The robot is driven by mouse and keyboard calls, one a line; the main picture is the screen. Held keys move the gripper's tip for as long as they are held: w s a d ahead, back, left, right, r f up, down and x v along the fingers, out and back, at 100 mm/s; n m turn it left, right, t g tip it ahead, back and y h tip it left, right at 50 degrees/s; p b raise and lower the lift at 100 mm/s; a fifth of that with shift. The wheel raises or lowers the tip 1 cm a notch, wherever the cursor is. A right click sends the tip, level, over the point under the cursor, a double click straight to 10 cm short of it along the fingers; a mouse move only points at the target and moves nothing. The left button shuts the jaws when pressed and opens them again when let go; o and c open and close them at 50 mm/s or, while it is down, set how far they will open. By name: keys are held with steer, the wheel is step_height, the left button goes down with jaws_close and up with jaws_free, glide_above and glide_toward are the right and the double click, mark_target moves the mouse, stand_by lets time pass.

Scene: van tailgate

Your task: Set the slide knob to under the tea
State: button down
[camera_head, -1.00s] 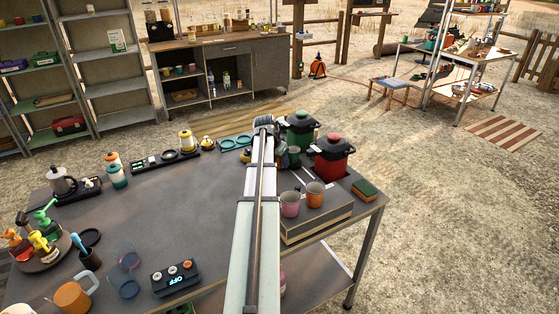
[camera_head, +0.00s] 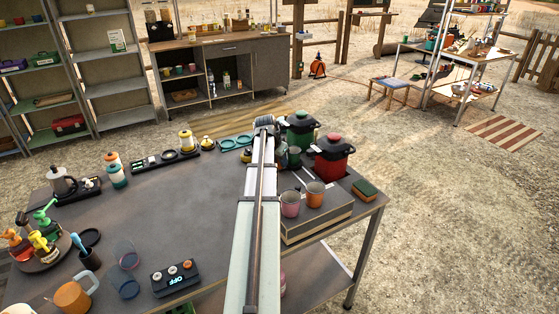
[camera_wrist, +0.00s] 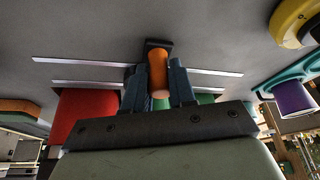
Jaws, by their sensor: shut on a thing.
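In the wrist view my gripper (camera_wrist: 160,92) has its two dark fingers closed on either side of an upright orange cylinder, which looks like the slide knob (camera_wrist: 158,68). A small dark block (camera_wrist: 157,43) shows at one end of it. Pale parallel strips (camera_wrist: 80,62) run out to both sides of the knob. In the head view my arm covers the knob and my fingertips. No thing is clearly readable as the tea.
A red pot (camera_head: 333,158) and a green pot (camera_head: 301,132) stand close to the right of my arm. The table middle (camera_head: 175,210) is mostly clear.

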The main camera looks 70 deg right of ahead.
steer(key=s+a, duration=0.8)
steer(key=c, duration=0.9)
jaws_free()
steer(key=shift+c, duration=0.2)
steer(key=shift+w, duration=0.1)
steer(key=shift+d, duration=0.1)
steer(key=v, duration=1.4)
